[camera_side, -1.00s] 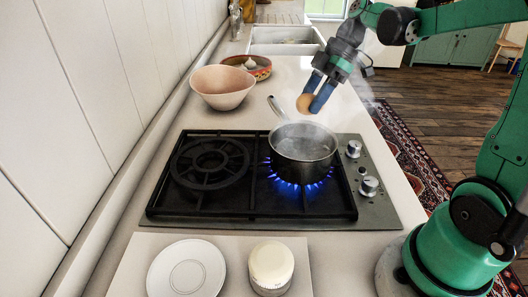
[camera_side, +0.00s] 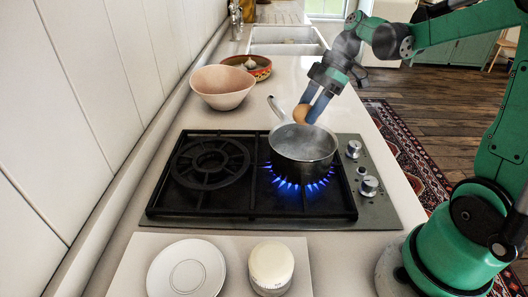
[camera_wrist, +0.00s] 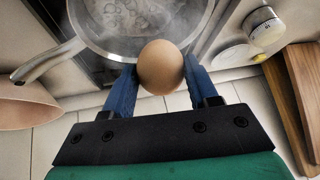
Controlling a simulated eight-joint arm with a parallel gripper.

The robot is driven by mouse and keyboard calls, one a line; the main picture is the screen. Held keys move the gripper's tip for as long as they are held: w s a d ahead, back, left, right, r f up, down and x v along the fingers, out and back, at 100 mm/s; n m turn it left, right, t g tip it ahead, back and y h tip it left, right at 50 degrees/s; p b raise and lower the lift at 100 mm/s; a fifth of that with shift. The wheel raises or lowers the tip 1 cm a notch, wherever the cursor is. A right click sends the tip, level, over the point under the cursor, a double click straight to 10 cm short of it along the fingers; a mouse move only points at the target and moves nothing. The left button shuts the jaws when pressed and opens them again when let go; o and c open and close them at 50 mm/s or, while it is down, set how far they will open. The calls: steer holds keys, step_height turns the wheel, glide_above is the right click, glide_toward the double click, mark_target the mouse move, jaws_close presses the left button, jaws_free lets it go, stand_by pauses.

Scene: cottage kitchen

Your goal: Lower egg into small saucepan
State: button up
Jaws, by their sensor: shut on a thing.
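A brown egg (camera_side: 301,114) is held between the blue fingers of my gripper (camera_side: 312,106). The egg is just above the far rim of the small saucepan (camera_side: 303,151), which stands on the lit right burner. The saucepan holds steaming, bubbling water, and its handle points to the back left. In the wrist view the egg (camera_wrist: 160,67) sits between the two fingertips of my gripper (camera_wrist: 162,78). The saucepan (camera_wrist: 100,48) lies beyond it, its near rim partly hidden by the egg.
Blue flames (camera_side: 303,186) burn under the saucepan. The left burner (camera_side: 210,160) is empty. A pink bowl (camera_side: 222,88) and a patterned dish (camera_side: 250,66) stand behind the hob. A white plate (camera_side: 187,268) and a round cream-topped timer (camera_side: 271,267) are in front.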

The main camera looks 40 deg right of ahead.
mark_target(307, 129)
steer(key=shift+f, duration=2.05)
steer(key=shift+f, duration=0.5)
steer(key=o, duration=0.9)
